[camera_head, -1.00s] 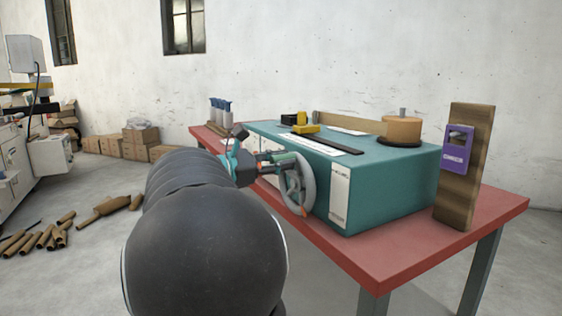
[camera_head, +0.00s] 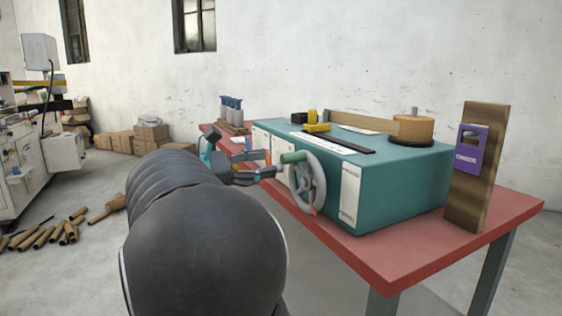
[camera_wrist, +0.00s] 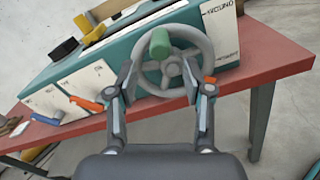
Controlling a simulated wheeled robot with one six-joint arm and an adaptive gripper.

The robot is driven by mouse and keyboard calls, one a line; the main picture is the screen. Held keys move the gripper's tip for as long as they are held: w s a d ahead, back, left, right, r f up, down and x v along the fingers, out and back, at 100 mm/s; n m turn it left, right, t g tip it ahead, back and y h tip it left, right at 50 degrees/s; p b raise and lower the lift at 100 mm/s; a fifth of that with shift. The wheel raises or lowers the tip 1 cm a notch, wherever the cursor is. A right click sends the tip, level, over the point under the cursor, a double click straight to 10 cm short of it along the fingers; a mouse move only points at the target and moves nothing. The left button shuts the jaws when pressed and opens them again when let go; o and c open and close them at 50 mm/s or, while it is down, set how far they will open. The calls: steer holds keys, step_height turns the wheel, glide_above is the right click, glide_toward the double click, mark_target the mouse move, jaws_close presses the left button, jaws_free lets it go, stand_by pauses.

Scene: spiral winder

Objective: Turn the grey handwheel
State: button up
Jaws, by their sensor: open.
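The grey handwheel (camera_head: 309,182) is on the front face of the teal machine (camera_head: 400,185). Its green knob (camera_head: 293,157) is at the wheel's upper left in the head view and at its top in the wrist view (camera_wrist: 159,44). My gripper (camera_head: 270,164) is open and empty, just left of the wheel in the head view. In the wrist view its two fingers (camera_wrist: 160,78) spread before the wheel, below the knob, with the knob between their lines. Whether a fingertip touches the rim I cannot tell.
The machine stands on a red table (camera_head: 400,252). An orange lever (camera_wrist: 87,104) and a blue lever (camera_wrist: 47,120) are on its front, left of the wheel. A wooden post with a purple device (camera_head: 471,149) stands at the right. Cardboard tubes (camera_head: 45,236) lie on the floor.

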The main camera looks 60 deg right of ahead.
steer(key=shift+v, duration=2.15)
step_height(320, 180, down, 11)
steer(key=w+m+t+y, duration=0.2)
steer(key=t+y, duration=0.1)
steer(key=t, duration=0.1)
steer(key=a+f+m+t+y, duration=0.3)
steer(key=a+f+t+y, duration=0.15)
steer(key=a+f, duration=0.55)
steer(key=s+a+f+m+t+y, duration=0.1)
steer(key=s+a+t+y, duration=0.2)
steer(key=a, duration=0.9)
steer(key=s+a+f+m+t+y, duration=0.1)
steer(key=s+a+t+y, duration=0.2)
steer(key=a, duration=1)
steer(key=shift+s+a+f+t+y, duration=0.25)
steer(key=shift+s+f+t+y, duration=0.15)
steer(key=shift+s+y, duration=0.35)
